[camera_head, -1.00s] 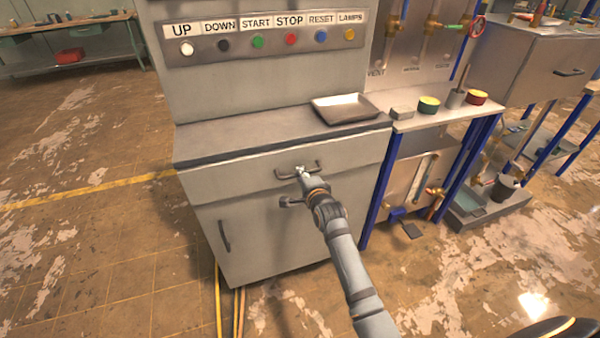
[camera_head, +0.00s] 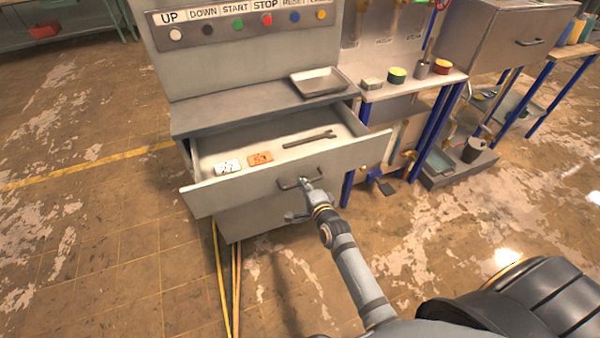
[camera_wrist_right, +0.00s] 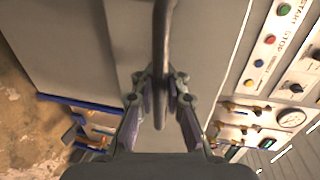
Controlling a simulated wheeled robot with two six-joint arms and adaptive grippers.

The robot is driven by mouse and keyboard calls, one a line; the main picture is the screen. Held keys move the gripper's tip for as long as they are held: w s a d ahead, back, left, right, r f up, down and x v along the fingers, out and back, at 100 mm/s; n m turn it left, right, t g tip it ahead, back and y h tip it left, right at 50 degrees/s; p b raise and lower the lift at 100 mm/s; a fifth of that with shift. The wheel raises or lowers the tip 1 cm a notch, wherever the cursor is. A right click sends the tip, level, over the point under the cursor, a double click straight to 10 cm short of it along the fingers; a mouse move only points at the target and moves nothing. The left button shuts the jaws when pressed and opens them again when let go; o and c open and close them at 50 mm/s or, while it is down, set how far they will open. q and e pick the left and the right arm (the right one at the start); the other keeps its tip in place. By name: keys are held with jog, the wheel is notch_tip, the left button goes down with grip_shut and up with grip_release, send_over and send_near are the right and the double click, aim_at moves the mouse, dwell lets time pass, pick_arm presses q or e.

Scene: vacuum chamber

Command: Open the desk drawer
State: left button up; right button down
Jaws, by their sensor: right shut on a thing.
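The desk drawer (camera_head: 235,190) is pulled well out of the grey desk (camera_head: 195,122) in the head view. Inside it lie a white tag (camera_head: 227,168), an orange tag (camera_head: 260,160) and a dark wrench (camera_head: 310,139). My right gripper (camera_head: 307,183) is at the drawer front, shut on the drawer handle (camera_head: 287,184). In the right wrist view the handle (camera_wrist_right: 160,45) runs between the two fingers of the right gripper (camera_wrist_right: 160,95). My left gripper is not in view.
A metal tray (camera_head: 318,82) rests on the desk top under a panel of labelled buttons (camera_head: 237,22). A bench (camera_head: 410,83) with small containers stands to the right. Open floor lies at the left and front.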

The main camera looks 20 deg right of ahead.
jog(key=shift+s+r, duration=0.1)
jog(key=shift+s, duration=0.55)
jog(key=c, duration=1.4)
grip_release()
jog(key=v, duration=1.2)
